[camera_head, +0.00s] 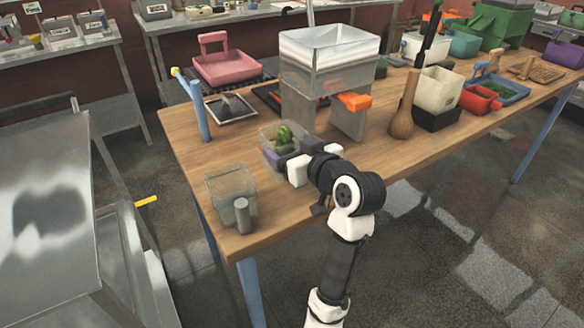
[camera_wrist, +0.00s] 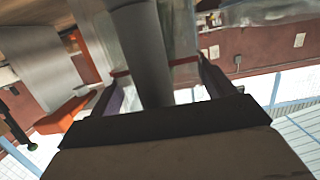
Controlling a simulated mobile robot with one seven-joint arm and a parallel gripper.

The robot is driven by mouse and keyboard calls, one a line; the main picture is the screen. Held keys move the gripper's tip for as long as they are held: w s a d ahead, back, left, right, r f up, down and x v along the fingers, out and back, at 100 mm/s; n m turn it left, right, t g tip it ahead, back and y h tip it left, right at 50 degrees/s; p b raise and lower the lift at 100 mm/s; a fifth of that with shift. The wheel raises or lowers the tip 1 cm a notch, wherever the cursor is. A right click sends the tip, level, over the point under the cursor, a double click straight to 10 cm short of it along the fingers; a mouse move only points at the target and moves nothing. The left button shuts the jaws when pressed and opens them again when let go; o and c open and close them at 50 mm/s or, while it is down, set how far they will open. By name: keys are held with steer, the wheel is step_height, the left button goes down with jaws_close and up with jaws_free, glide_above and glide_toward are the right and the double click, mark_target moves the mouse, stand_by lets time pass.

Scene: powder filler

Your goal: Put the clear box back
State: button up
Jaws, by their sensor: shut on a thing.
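A clear box (camera_head: 268,137) with green contents is at my gripper (camera_head: 276,160), beside the powder filler (camera_head: 330,62). In the head view, my gripper hides the box's near side, and I cannot tell whether the box touches the table. In the wrist view, my gripper (camera_wrist: 160,72) is shut on a thick grey cylindrical handle (camera_wrist: 143,45), with clear walls behind it. A second clear box (camera_head: 228,180) with a grey upright handle (camera_head: 242,215) stands at the table's near left corner, apart from my gripper.
The wooden table (camera_head: 420,165) has a bare strip along its front. A brown pestle-like object (camera_head: 402,120), a cream container (camera_head: 438,88) and red and blue trays (camera_head: 503,88) stand to the right. A blue post (camera_head: 198,108) and a pink tray (camera_head: 228,68) are at the left.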

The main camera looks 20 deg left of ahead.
steer(key=shift+f, duration=2.85)
steer(key=shift+f, duration=0.2)
steer(key=o, duration=1)
steer(key=shift+o, duration=0.2)
steer(key=shift+r, duration=0.1)
steer(key=shift+r, duration=0.2)
steer(key=b+v, duration=0.1)
steer(key=v, duration=1.1)
steer(key=shift+b, duration=0.4)
